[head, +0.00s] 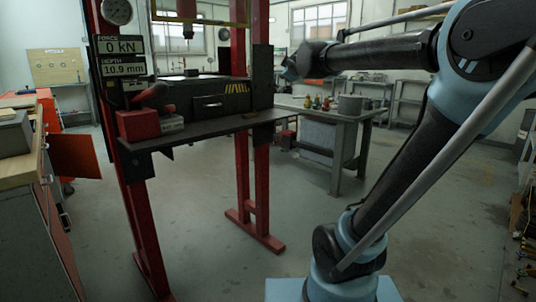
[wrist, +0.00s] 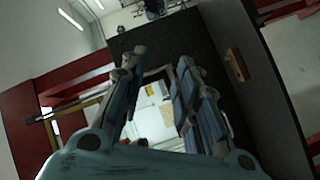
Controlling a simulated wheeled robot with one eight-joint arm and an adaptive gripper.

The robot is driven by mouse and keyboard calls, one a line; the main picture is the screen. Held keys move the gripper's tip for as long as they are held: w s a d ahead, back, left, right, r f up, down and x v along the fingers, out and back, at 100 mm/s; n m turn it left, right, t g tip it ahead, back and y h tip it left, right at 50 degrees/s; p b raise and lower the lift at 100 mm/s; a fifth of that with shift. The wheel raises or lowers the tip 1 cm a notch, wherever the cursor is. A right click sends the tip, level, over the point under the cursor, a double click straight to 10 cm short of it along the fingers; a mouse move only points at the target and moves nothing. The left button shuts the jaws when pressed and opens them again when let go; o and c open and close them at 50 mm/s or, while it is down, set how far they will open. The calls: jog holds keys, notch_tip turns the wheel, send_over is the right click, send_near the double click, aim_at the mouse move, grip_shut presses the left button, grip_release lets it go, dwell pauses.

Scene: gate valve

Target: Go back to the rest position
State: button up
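My gripper (wrist: 160,65) shows in the wrist view with its two blue-grey fingers apart and nothing visible between them. In the head view my arm reaches in from the right and its end (head: 298,64) is up beside the red press frame (head: 243,165), in front of the back of the room. The fingers are too small and dark to make out there. The press bed (head: 215,128) is a dark plate carrying a black box with yellow stripes (head: 222,100) and a red box (head: 138,124). I cannot pick out a gate valve.
A grey workbench (head: 325,135) with several small coloured items stands behind the press. A wooden-topped bench (head: 18,165) is at the left edge. A small wooden block (wrist: 236,65) shows in the wrist view. The floor (head: 300,205) before the workbench is clear.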

jog(key=s+d+f+m+g+h, duration=0.2)
jog(key=s+d+f+m+g, duration=0.2)
jog(key=s+d+f, duration=0.55)
jog(key=s+d+f+m+g+h, duration=0.3)
jog(key=s+f, duration=0.4)
jog(key=f, duration=0.8)
jog(key=s+a+f+m+g+y, duration=0.1)
jog(key=s+f+m+g+y, duration=0.2)
jog(key=s+f, duration=1.5)
jog(key=s+m+g, duration=0.2)
jog(key=g, duration=0.1)
jog(key=shift+s+a+f+m+g, duration=0.2)
jog(key=shift+s+m+g, duration=0.1)
jog(key=shift+m, duration=0.1)
jog(key=shift+w, duration=0.1)
jog(key=shift+w+f, duration=0.2)
jog(key=shift+w, duration=0.15)
